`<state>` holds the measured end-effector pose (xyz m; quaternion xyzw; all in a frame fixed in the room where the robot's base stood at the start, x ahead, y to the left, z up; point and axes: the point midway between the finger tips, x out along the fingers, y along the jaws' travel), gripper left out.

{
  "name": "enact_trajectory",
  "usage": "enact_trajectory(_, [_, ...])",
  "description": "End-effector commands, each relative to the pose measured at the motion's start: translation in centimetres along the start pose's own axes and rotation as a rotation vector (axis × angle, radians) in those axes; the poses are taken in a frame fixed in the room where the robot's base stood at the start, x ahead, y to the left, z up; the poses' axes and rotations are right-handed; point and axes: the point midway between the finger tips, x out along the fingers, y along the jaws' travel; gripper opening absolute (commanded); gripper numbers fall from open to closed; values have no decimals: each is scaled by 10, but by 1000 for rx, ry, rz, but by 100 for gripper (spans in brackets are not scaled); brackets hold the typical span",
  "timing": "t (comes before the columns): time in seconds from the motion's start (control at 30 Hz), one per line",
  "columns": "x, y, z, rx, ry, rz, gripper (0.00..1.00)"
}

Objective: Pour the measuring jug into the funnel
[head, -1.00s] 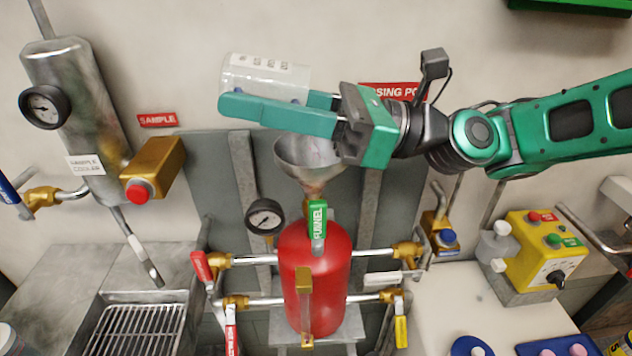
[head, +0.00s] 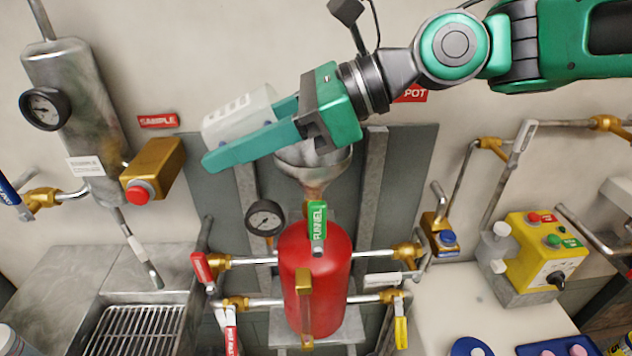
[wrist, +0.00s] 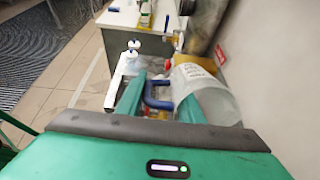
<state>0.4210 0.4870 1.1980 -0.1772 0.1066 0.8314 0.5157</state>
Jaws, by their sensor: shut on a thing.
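The measuring jug (head: 236,114) is a clear, whitish vessel with printed marks on its side. My gripper (head: 250,145) is shut on it, and the long green fingers hide part of it. The jug is tilted, its far end pointing left and down. In the wrist view the jug (wrist: 207,95) shows beyond the gripper, with a blue handle between the fingers (wrist: 155,98). The metal funnel (head: 313,170) stands above the red pot (head: 315,280). My gripper and the jug are above and to the left of its mouth, which the gripper partly covers. Whether the jug holds liquid I cannot tell.
A green-handled valve marked FUNNEL (head: 317,222) sits under the funnel. A pressure gauge (head: 265,218) is left of it. The steel sample cooler (head: 75,110) and brass block with a red button (head: 152,170) stand left. A yellow control box (head: 543,250) is at right.

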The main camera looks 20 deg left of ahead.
Motion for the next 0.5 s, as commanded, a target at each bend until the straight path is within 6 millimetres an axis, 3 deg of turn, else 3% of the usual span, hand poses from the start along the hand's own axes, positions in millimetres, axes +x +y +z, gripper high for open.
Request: enact_trajectory(0.5, [2, 1, -2, -16, 328, 2, 1])
